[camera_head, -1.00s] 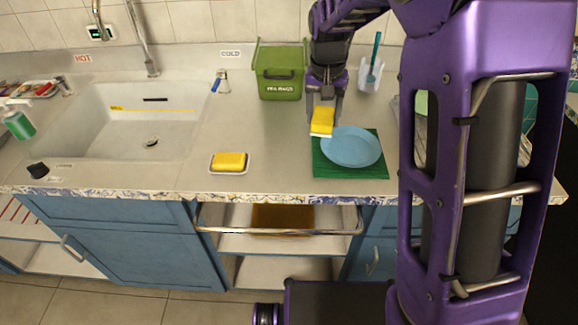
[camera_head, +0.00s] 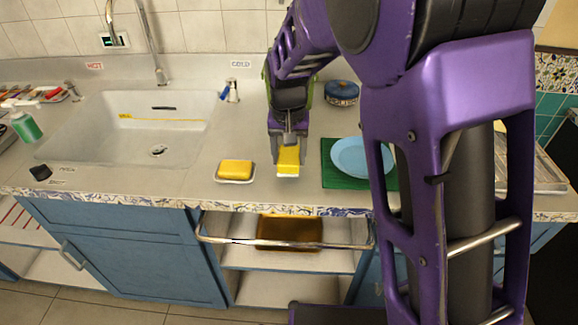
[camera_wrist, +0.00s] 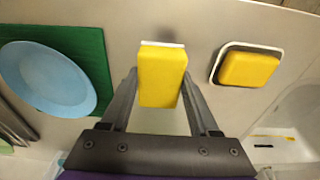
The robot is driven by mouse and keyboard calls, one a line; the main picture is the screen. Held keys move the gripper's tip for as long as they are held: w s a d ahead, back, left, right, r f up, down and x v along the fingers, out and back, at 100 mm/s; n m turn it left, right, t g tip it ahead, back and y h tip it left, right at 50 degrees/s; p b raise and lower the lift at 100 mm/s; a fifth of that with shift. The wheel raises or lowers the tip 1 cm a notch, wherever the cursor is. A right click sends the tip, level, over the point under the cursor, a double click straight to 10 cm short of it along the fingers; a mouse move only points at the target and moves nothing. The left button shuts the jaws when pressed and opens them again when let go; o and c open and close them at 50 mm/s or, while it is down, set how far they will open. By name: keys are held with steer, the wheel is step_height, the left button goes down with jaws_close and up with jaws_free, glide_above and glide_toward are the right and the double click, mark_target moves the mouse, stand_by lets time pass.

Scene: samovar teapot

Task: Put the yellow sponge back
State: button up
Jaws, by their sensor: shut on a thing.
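A yellow sponge (camera_head: 288,158) with a white layer on one face is held in my gripper (camera_head: 290,150). In the wrist view the sponge (camera_wrist: 162,77) sits between the two fingers of my gripper (camera_wrist: 160,88), which are shut on it. It is above the counter, to the left of the green mat in the head view. A second yellow block (camera_head: 236,166) lies in a small white dish (camera_head: 222,179) to the left of my gripper. This block also shows in the wrist view (camera_wrist: 249,69) at the right.
A blue plate (camera_head: 360,157) lies on a green mat (camera_head: 331,176) to the right of my gripper. The sink (camera_head: 75,140) is at the left. A blue round tin (camera_head: 341,91) stands behind. My arm hides most of the green box.

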mark_target(288, 159)
steer(key=shift+f, duration=1.45)
steer(key=shift+f, duration=0.15)
steer(key=o, duration=1.2)
steer(key=r, duration=0.4)
steer(key=s+r+p, duration=0.1)
steer(key=r, duration=0.3)
steer(key=r+p, duration=0.1)
steer(key=r, duration=0.3)
steer(key=shift+s+r, duration=0.1)
steer(key=shift+s, duration=0.15)
